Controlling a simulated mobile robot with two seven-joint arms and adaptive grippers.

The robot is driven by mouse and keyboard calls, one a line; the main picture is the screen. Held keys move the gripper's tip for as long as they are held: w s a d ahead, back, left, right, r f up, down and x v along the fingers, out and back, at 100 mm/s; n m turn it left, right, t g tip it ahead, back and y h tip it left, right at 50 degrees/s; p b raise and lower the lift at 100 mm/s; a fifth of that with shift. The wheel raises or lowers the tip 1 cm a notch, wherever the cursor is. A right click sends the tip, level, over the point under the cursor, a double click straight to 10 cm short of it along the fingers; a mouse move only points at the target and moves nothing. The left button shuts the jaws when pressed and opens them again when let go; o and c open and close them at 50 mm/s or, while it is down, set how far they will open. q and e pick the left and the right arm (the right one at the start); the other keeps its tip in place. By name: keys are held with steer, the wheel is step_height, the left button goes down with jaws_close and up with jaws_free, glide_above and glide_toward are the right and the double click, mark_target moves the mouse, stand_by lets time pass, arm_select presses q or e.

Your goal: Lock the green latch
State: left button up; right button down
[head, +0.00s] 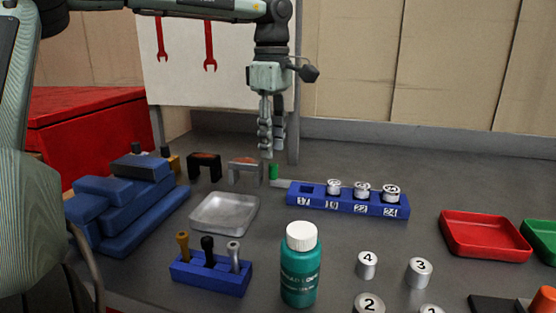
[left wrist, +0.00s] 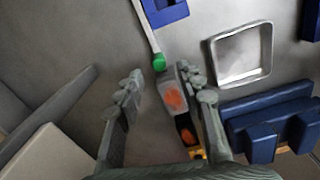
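The green latch knob (head: 273,171) stands at the left end of a thin grey bar, beside the blue socket rack (head: 347,207). In the left wrist view the green knob (left wrist: 159,63) sits at the end of the bar (left wrist: 146,27), which runs up to the rack. My left gripper (head: 271,148) points down just above and behind the knob. In the left wrist view its fingers (left wrist: 160,78) are spread apart and empty, with the knob lying ahead between the fingertip lines. I see no contact. My right gripper is out of view.
A grey block with an orange top (head: 244,174) and a black one (head: 205,166) stand left of the knob. A metal tray (head: 224,214), blue stepped block (head: 120,215), tool holder (head: 211,275) and green bottle (head: 300,268) are nearer. Free bench lies behind the rack.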

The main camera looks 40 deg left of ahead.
mark_target(273, 164)
arm_select(q)
steer(key=shift+f, duration=2.4)
steer(key=shift+c, duration=0.3)
jaws_close()
